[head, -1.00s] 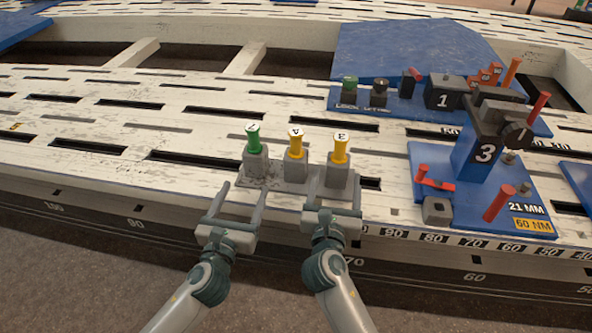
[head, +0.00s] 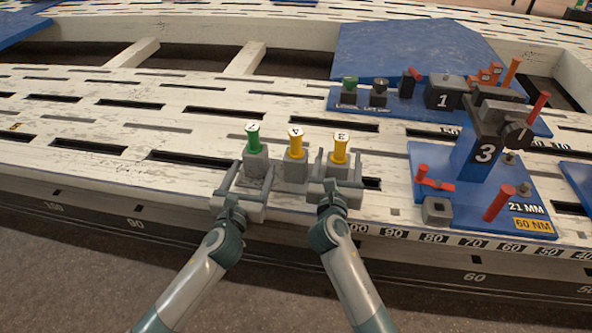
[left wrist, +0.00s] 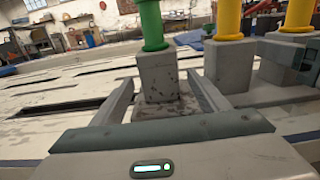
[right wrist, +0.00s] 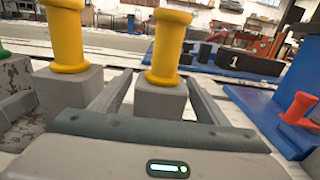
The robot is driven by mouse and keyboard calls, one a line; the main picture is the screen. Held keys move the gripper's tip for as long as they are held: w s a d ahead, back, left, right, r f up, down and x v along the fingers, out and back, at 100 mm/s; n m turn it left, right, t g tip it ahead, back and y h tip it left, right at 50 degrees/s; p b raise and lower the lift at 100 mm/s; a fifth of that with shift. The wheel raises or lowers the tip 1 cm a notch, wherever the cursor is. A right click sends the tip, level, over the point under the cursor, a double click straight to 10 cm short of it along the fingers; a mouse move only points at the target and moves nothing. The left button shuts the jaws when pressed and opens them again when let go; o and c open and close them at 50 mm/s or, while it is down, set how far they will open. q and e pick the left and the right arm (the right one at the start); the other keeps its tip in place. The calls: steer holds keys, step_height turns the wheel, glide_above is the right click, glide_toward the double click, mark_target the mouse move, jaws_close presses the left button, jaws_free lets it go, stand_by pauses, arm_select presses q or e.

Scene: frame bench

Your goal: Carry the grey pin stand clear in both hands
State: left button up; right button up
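The grey pin stand (head: 295,174) sits upright on the slotted white bench near its front edge. It has three blocky posts, with a green pin (head: 253,138) in the left one and yellow pins (head: 296,143) in the middle and right ones. My left gripper (head: 253,170) is open, its fingers on either side of the left post. The left wrist view shows gaps beside that post (left wrist: 158,76). My right gripper (head: 340,166) is open around the right post. Gaps show beside this post (right wrist: 160,100) in the right wrist view.
A blue plate with a block marked 3 (head: 483,154) and red pins (head: 497,203) stands to the right. Behind it is another blue plate with a block marked 1 (head: 443,95). The slotted bench top (head: 90,125) left of the stand is clear.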

mark_target(252, 150)
arm_select(q)
jaws_close()
arm_select(e)
jaws_close()
arm_select(q)
steer(key=shift+r, duration=0.35)
arm_select(e)
steer(key=shift+r, duration=0.35)
arm_select(q)
steer(key=shift+w+f, duration=0.1)
arm_select(e)
steer(key=shift+f, duration=0.1)
steer(key=shift+w, duration=0.1)
